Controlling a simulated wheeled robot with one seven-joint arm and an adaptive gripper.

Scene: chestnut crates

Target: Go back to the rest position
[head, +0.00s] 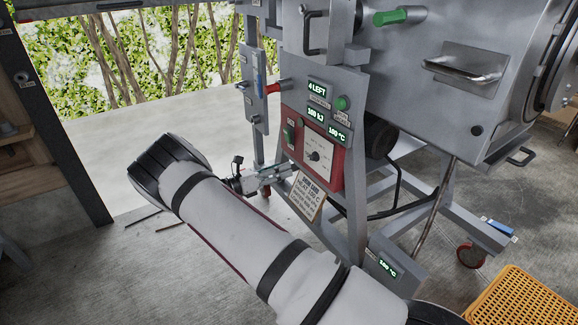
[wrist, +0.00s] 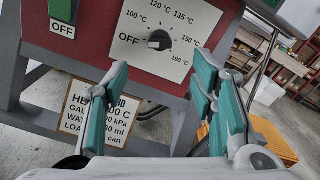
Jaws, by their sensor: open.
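My gripper (head: 285,172) is in front of the red control panel (head: 330,160) of the steel machine, beside its lower left edge. In the wrist view my gripper (wrist: 160,85) has its two teal-padded fingers spread apart, with nothing between them. The temperature dial (wrist: 159,40) lies ahead of the fingertips, apart from them as far as I can tell. Its white mark is on the side of the OFF label. The dial also shows in the head view (head: 316,155). My arm reaches across the head view from the lower right.
A green switch (head: 289,132) is left of the dial. A printed instruction sign (head: 308,195) hangs below the panel, close to my gripper. The machine's steel legs (head: 442,195) stand to the right. An orange crate (head: 520,300) is at lower right. Concrete floor is open at left.

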